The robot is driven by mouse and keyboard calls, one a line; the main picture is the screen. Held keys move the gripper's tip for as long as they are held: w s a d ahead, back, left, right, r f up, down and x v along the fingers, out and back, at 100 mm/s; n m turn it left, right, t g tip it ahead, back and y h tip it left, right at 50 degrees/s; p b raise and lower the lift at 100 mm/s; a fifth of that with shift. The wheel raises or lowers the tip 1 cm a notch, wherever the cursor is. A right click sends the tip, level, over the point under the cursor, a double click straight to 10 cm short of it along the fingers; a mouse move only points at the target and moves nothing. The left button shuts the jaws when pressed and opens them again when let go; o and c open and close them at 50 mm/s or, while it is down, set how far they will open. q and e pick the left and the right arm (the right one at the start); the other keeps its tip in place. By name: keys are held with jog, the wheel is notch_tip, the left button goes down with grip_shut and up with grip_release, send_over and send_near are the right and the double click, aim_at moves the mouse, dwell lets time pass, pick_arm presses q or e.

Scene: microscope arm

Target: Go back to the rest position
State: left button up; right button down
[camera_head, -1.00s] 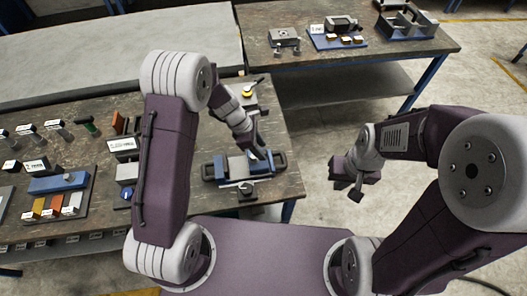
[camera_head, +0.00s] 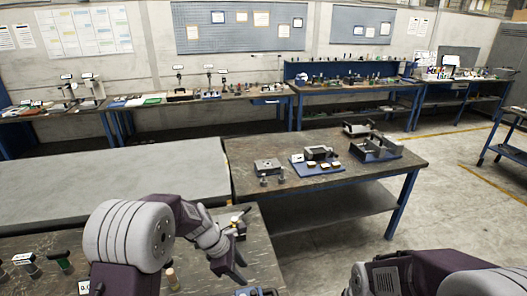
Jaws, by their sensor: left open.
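My left gripper (camera_head: 230,268) is above the near workbench (camera_head: 262,262), with its arm coming in from the lower left. Its fingers point down and are open, and nothing shows between them. A blue-edged fixture (camera_head: 255,292) is cut off by the bottom edge just below it. Part of my right arm (camera_head: 430,272) shows at the bottom right; its gripper fingers are out of frame.
A second table (camera_head: 400,157) with a blue tray (camera_head: 318,165) and metal parts stands beyond. A bare grey bench top (camera_head: 110,180) is at left. Cluttered benches line the back wall. Open floor (camera_head: 330,265) lies between my arms.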

pick_arm(q)
jog(key=s+a+m+y, duration=0.2)
jog(key=s+a+m, duration=0.2)
jog(key=s+m, duration=0.4)
jog(key=s+a+r+m+y, duration=0.1)
jog(key=s+a+m+y, duration=0.1)
jog(key=s+a+m, duration=0.3)
jog(key=s+m, duration=0.3)
jog(key=m, duration=0.2)
jog(key=shift+a+m, duration=0.3)
dwell(0.8)
